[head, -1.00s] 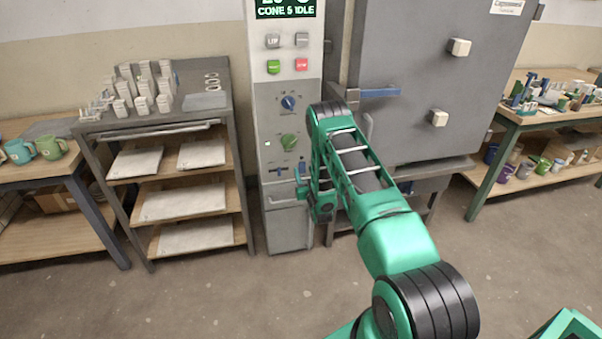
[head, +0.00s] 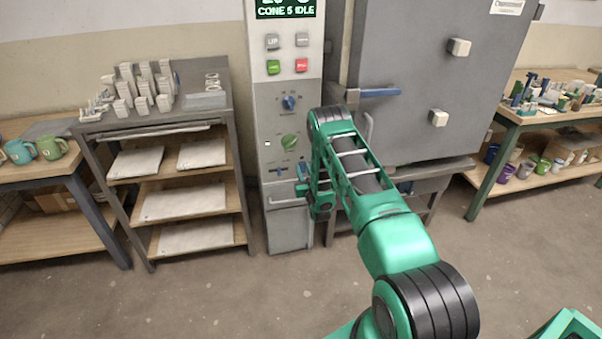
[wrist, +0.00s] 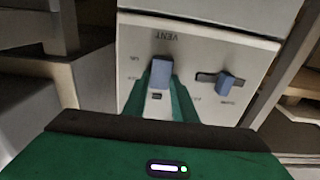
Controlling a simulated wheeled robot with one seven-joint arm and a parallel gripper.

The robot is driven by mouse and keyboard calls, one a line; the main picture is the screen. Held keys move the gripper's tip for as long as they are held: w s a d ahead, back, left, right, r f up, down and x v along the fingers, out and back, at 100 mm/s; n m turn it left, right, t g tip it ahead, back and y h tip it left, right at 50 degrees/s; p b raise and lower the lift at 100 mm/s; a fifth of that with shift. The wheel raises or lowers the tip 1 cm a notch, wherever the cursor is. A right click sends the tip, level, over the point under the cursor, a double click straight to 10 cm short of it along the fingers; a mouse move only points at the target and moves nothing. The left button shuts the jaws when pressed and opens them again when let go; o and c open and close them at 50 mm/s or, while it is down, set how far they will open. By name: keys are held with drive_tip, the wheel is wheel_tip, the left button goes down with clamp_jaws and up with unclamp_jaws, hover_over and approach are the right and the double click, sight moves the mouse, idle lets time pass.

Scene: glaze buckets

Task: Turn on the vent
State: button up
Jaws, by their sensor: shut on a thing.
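The vent switch (wrist: 160,72) is a blue lever on the grey control panel (wrist: 215,45), under an upside-down VENT label in the wrist view. My gripper (wrist: 160,92) has its green fingers on either side of this lever and is shut on it. A small slot shows at the lever's lower end; the small position marks are too blurred to read. In the head view my gripper (head: 302,182) is at the lower right of the panel (head: 270,215), and it mostly hides the vent switch.
A second blue slider (wrist: 228,82) sits close beside my gripper on the panel. A green dial (head: 289,141) and a blue dial (head: 289,102) are above. The kiln (head: 425,80) stands right of the panel, and a shelf rack (head: 240,160) left. Floor in front is clear.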

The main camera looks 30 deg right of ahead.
drive_tip(key=shift+a+f+t+h, duration=0.1)
drive_tip(key=shift+f+t+h, duration=0.2)
drive_tip(key=shift+t, duration=0.75)
drive_tip(key=shift+f+t+h, duration=0.3)
drive_tip(key=shift+t, duration=0.75)
drive_tip(key=o, duration=1)
drive_tip(key=shift+o, duration=0.2)
drive_tip(key=shift+s, duration=0.1)
